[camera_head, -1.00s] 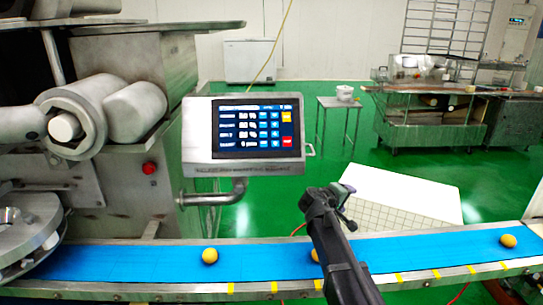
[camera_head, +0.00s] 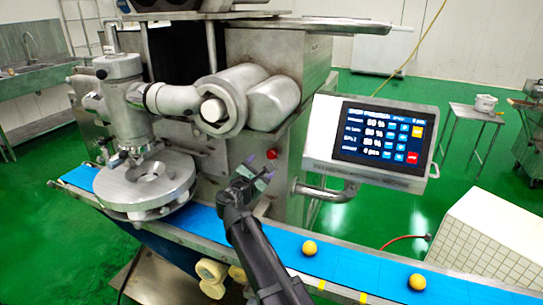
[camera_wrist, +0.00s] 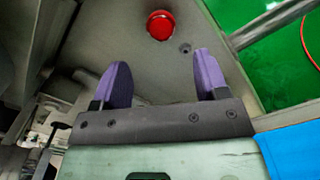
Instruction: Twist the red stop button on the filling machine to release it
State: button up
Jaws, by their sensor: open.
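The red stop button (camera_head: 272,154) is on the grey metal side of the filling machine (camera_head: 250,165), below and left of the control screen. In the wrist view the red button (camera_wrist: 160,25) is round and lies beyond my fingertips, a little above the gap between them. My gripper (camera_head: 259,170) is in front of the machine, just below and left of the button in the head view. In the wrist view my gripper (camera_wrist: 160,75) shows two purple fingers spread apart with nothing between them. The fingers do not touch the button.
A control screen (camera_head: 382,132) juts out right of the button on a metal pipe arm. The blue conveyor (camera_head: 345,264) runs below, carrying yellow balls (camera_head: 309,248). A round metal turntable (camera_head: 145,182) stands left of my gripper. A dark hole (camera_wrist: 185,47) sits beside the button.

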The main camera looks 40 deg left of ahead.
aim_at(271, 156)
jog(key=x, duration=0.8)
jog(key=shift+w+f, duration=0.1)
jog(key=shift+w, duration=0.15)
jog(key=c, duration=0.9)
